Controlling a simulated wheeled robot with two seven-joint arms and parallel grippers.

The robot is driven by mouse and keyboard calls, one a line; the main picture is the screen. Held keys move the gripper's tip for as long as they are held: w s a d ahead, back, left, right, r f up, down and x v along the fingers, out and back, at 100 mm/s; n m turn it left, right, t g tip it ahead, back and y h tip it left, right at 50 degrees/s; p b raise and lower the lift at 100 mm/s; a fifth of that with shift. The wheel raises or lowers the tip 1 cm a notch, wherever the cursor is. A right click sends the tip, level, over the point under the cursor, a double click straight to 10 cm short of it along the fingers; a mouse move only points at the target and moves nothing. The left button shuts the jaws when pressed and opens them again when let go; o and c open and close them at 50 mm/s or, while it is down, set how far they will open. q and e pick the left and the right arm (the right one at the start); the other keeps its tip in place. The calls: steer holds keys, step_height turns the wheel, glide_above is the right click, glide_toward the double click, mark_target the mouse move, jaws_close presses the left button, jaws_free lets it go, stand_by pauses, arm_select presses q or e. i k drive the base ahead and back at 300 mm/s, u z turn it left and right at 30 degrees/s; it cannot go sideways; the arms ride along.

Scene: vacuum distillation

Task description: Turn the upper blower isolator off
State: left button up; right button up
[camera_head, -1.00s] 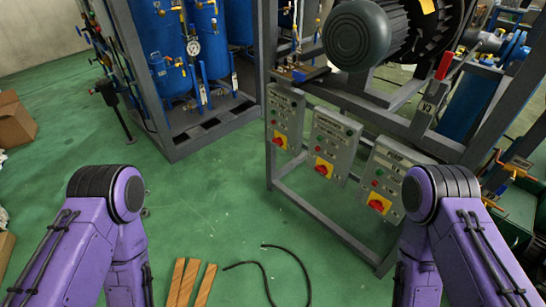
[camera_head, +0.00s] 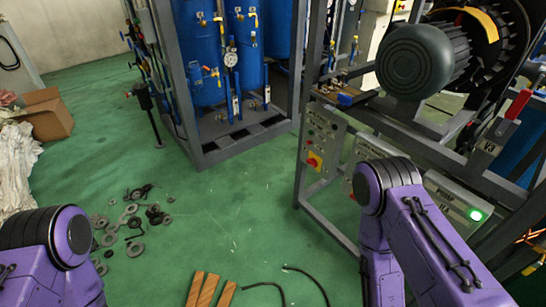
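Grey control boxes with small labels and buttons hang on the dark grey frame right of centre. The left box (camera_head: 325,133) has a red-and-yellow rotary switch (camera_head: 314,161). The middle box (camera_head: 372,150) is mostly hidden behind my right arm. The right box (camera_head: 449,193) shows its upper part and a bright green lamp (camera_head: 475,215); its lower part is hidden by that arm. The labels are too small to tell which box is the upper blower isolator. Only my purple arm links show, at lower left and lower right. Both grippers are out of view.
A blower motor (camera_head: 415,62) and a red-handled valve marked V3 (camera_head: 518,104) sit above the boxes. Blue tanks (camera_head: 200,60) stand behind on a grey skid. Rubber rings (camera_head: 135,222), wooden strips (camera_head: 208,289) and a black hose (camera_head: 300,270) lie on the green floor.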

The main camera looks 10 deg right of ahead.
mark_target(312, 162)
steer(key=i, duration=0.85)
steer(key=z, duration=0.6)
steer(key=i, duration=0.35)
steer(key=z, duration=0.35)
